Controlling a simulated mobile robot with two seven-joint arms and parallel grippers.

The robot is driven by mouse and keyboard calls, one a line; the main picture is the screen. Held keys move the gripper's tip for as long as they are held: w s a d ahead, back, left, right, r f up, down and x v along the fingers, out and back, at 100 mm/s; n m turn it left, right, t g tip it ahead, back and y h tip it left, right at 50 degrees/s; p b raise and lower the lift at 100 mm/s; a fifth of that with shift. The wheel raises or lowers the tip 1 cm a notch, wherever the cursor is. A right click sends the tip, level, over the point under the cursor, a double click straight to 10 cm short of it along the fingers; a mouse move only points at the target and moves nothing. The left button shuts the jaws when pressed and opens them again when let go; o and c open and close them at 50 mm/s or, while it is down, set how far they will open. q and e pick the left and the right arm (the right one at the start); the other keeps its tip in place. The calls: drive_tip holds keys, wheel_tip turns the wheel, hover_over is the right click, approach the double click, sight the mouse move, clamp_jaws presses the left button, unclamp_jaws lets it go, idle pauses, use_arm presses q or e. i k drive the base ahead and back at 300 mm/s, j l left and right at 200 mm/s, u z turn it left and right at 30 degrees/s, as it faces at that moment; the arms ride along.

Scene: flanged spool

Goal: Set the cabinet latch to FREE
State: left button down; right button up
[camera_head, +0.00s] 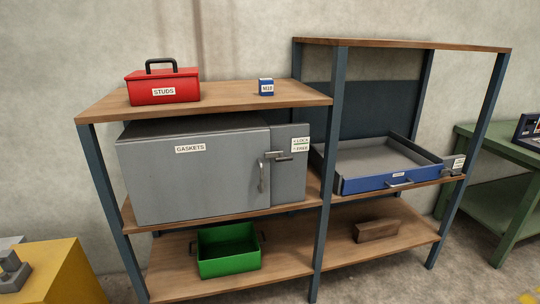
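The grey cabinet (215,185), labelled GASKETS, sits on the middle shelf of the left rack with its door shut. The latch (284,158) is a small dark lever at the door's right edge, lying roughly level. A white label (300,145) beside it reads LOCK above and FREE below, each with a small mark. Which mark the lever points to is too small to tell. A vertical door handle (262,177) is left of the latch. Neither of my grippers is in view.
A green bin (228,251) and a brown block (376,231) lie on the bottom shelf. A blue drawer tray (390,178) is at right. Space before the cabinet looks clear.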

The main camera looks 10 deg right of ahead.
sight(279, 153)
drive_tip(key=i+l, duration=0.95)
drive_tip(key=l, duration=0.2)
